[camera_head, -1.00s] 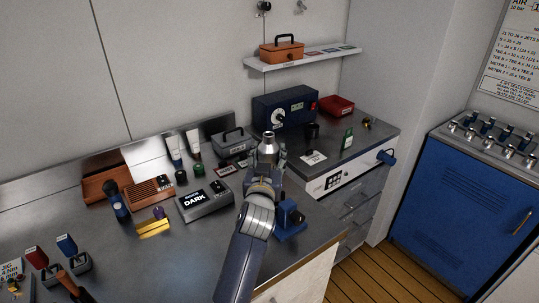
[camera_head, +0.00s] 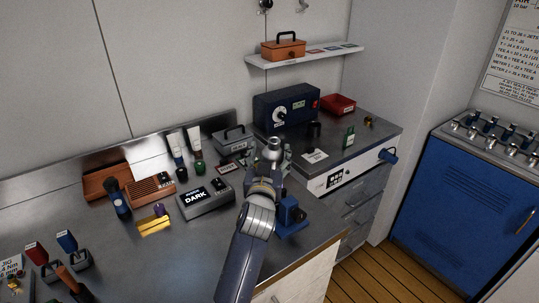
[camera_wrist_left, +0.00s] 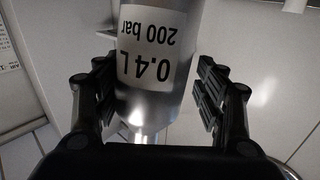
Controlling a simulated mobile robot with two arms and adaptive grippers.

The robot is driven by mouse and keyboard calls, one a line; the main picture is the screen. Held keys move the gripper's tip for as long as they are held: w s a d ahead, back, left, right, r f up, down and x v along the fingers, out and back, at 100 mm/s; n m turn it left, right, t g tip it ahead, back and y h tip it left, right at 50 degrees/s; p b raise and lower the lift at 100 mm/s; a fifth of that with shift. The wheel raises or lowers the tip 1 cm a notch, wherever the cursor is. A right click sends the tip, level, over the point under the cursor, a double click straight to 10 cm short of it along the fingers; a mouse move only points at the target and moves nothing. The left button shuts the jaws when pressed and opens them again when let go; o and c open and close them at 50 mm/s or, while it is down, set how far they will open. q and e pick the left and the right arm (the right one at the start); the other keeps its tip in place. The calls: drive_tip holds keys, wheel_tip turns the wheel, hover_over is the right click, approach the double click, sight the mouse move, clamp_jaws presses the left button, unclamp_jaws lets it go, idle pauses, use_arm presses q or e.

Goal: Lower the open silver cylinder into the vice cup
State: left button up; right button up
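The blue vice (camera_head: 292,218) is at the bench's front edge, just right of my wrist. My arm partly covers it, and the cylinder's lower end is hidden. My right gripper is not in view.
The "DARK" meter (camera_head: 205,199) and a yellow block (camera_head: 155,226) lie left of my arm. A grey box (camera_head: 233,141) and a dark blue power unit (camera_head: 287,108) stand behind.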

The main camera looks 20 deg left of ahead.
use_arm(q)
drive_tip(key=shift+d, duration=0.5)
drive_tip(key=shift+f, duration=0.2)
drive_tip(key=shift+s+d, duration=0.1)
drive_tip(key=shift+s, duration=0.5)
drive_tip(key=s, duration=0.6)
drive_tip(key=shift+s+d, duration=0.35)
drive_tip(key=shift+d, duration=0.05)
drive_tip(key=shift+w, duration=0.1)
drive_tip(key=w, duration=0.5)
drive_tip(key=w+a+r, duration=0.1)
drive_tip(key=w, duration=0.2)
drive_tip(key=shift+w+p, duration=0.1)
drive_tip(key=shift+p, duration=0.2)
drive_tip(key=shift+s+r, duration=0.2)
drive_tip(key=shift+r, duration=0.15)
